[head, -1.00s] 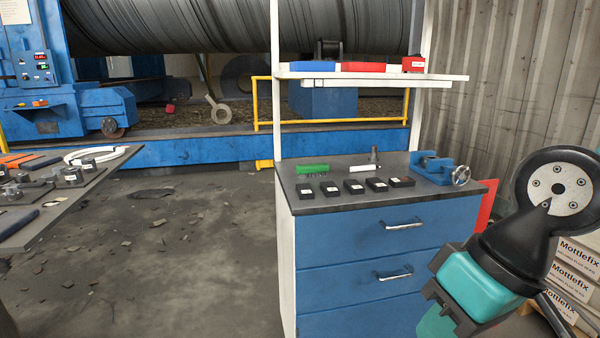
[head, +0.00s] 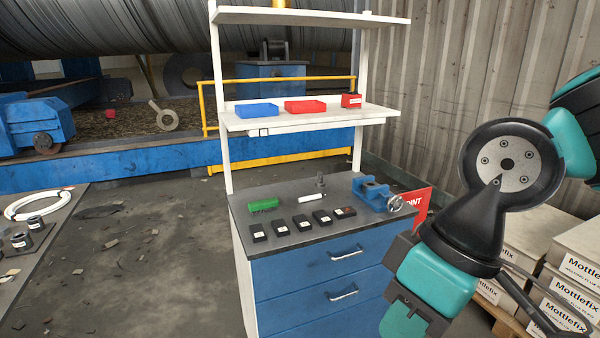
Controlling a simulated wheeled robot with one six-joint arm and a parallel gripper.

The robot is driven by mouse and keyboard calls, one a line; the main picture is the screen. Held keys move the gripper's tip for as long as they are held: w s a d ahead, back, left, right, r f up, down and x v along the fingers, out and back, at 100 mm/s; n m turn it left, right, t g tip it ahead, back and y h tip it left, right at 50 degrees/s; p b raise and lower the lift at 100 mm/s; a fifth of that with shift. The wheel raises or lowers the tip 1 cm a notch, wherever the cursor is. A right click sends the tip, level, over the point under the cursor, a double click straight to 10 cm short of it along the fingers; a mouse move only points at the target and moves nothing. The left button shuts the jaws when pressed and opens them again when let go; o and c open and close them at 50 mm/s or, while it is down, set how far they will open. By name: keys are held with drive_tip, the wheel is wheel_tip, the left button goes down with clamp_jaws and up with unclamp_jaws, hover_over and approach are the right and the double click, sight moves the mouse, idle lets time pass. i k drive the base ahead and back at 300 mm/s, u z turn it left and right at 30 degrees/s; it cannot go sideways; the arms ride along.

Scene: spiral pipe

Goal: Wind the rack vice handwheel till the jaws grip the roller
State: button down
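The blue vice (head: 371,191) sits at the right rear of the dark bench top. Its silver handwheel (head: 395,203) faces right, near the bench's right edge. The picture is too small to tell whether a roller lies between the jaws or how far apart they are. My arm's dark and teal links fill the right side of the head view, in front of and to the right of the bench. I cannot make out my gripper's fingers in the view.
On the bench top (head: 262,218) lie a green block (head: 264,204), a white marker-like bar (head: 312,197), a small grey upright part (head: 320,182) and several black boxes. A white shelf (head: 300,117) hangs above. Boxes (head: 567,252) stand at right.

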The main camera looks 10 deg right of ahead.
sight(394, 204)
drive_tip(key=z, duration=0.05)
drive_tip(key=k, duration=0.5)
drive_tip(key=u, duration=0.55)
drive_tip(key=i, duration=1.05)
drive_tip(key=z, duration=0.75)
